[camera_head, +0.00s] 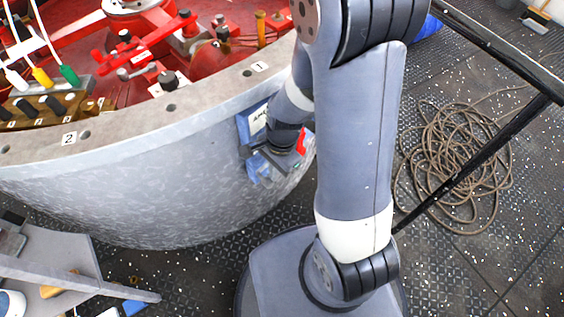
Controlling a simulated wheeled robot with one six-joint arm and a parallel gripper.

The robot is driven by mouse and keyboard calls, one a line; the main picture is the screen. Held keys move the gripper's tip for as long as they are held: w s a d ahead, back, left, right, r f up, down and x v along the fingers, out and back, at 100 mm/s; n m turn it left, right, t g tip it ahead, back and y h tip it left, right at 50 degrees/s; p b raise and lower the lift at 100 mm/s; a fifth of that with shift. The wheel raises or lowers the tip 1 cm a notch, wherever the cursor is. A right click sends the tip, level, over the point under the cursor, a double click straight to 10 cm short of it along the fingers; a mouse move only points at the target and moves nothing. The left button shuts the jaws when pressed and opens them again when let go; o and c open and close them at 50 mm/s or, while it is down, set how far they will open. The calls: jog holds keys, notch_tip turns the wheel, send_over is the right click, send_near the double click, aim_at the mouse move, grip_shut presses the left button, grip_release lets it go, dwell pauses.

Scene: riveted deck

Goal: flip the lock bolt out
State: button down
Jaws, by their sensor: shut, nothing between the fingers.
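My gripper (262,162) is small in the view, low at the end of my arm, against the outer side of the round grey tub (150,200). It is shut and empty. It is in front of a blue fitting (244,128) with a white label on the tub wall, and more blue shows just below the fingers. A small red part (301,141) shows just right of the gripper. I cannot make out the lock bolt for certain, as my gripper and arm cover part of the fitting. I cannot tell whether the fingers touch it.
The tub's flat rim (215,88) carries number tags and holes; red fittings (140,45) fill its inside. A coiled rope (460,150) lies on the dark deck at right, near a black rail (490,135). A grey stand (60,265) is at lower left.

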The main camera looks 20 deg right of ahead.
jog(key=shift+s, duration=0.1)
dwell(0.3)
notch_tip(320, 180, up, 10)
jog(key=w+d+p, duration=0.1)
jog(key=p, duration=0.8)
jog(key=shift+d, duration=0.3)
jog(key=shift+f, duration=0.2)
notch_tip(320, 180, down, 7)
jog(key=a+b, duration=0.1)
jog(key=b, duration=0.5)
jog(key=w+d+f+b, duration=0.2)
jog(key=w+d+b, duration=0.1)
jog(key=d+b, duration=0.1)
jog(key=shift+d+f, duration=0.15)
jog(key=shift+d, duration=0.7)
